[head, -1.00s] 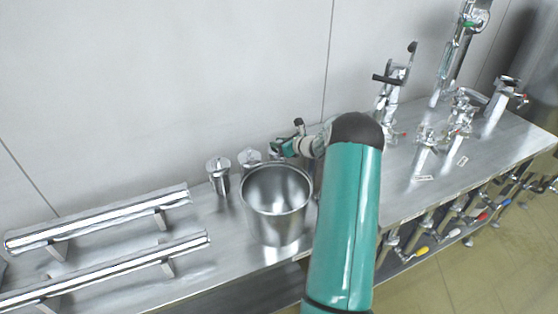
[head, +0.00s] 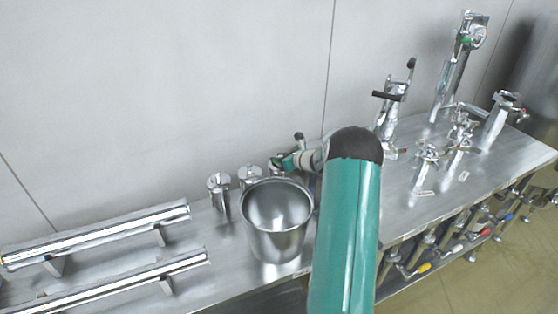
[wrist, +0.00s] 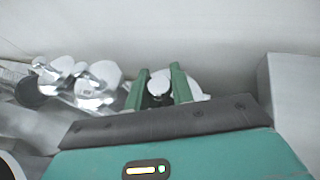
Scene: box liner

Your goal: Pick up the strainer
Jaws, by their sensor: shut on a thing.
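My gripper (head: 282,163) is behind the bucket's back rim, at the end of my teal arm. In the wrist view its two green fingers (wrist: 160,86) stand on either side of a small metal piece with a round, bright top (wrist: 158,85). The fingers are shut on this piece, which I take to be the strainer. Its lower part is hidden by the gripper body. In the head view the held piece is small and mostly covered by the gripper and the bucket, so I cannot tell whether it touches the table.
A steel bucket (head: 277,225) stands just in front of my gripper. Two lidded metal canisters (head: 219,195) (head: 249,178) stand to its left, close to the wall. Metal rails (head: 100,235) lie at left. Taps and valves (head: 430,160) stand at right on the steel table (head: 400,200).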

